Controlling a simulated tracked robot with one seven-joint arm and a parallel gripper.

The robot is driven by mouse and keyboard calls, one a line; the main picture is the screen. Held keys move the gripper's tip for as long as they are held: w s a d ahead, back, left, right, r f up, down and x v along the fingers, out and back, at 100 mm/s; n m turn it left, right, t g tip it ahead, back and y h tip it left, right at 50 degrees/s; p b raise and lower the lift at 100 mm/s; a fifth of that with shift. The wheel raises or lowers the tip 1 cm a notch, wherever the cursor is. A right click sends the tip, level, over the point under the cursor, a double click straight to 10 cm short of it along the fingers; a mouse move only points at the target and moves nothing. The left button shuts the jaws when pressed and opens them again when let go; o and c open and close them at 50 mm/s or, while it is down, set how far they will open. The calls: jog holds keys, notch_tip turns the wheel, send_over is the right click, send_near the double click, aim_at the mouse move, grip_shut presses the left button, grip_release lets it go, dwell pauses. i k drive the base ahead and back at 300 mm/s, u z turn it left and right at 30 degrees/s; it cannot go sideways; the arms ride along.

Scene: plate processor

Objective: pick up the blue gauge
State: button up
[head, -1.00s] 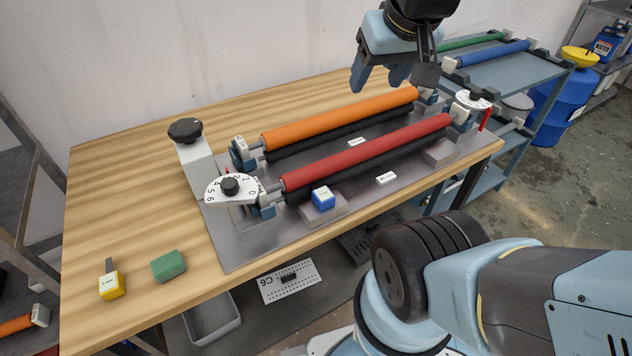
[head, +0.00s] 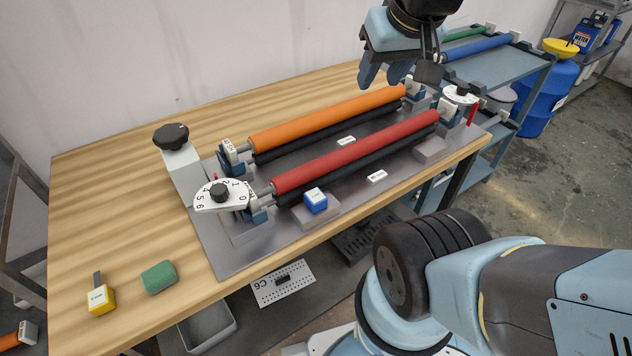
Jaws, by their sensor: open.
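The blue gauge (head: 316,203) is a small blue block with a pale label on top. It rests on a grey block (head: 318,217) at the front of the metal plate, in front of the red roller (head: 355,152). My gripper (head: 383,76) is open and empty, high above the far right part of the table. It is well apart from the gauge, up and to the right in the picture. Nothing hides the gauge.
An orange roller (head: 328,118) lies behind the red one. A white dial (head: 222,196) stands left of the gauge. A yellow gauge (head: 101,299) and a green block (head: 159,277) lie on the wooden table (head: 105,215). The table's left part is mostly clear.

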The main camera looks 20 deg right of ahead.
aim_at(315, 199)
jog(key=z, duration=0.95)
jog(key=k, duration=2.4)
jog(key=u, duration=0.9)
jog(key=i, duration=1)
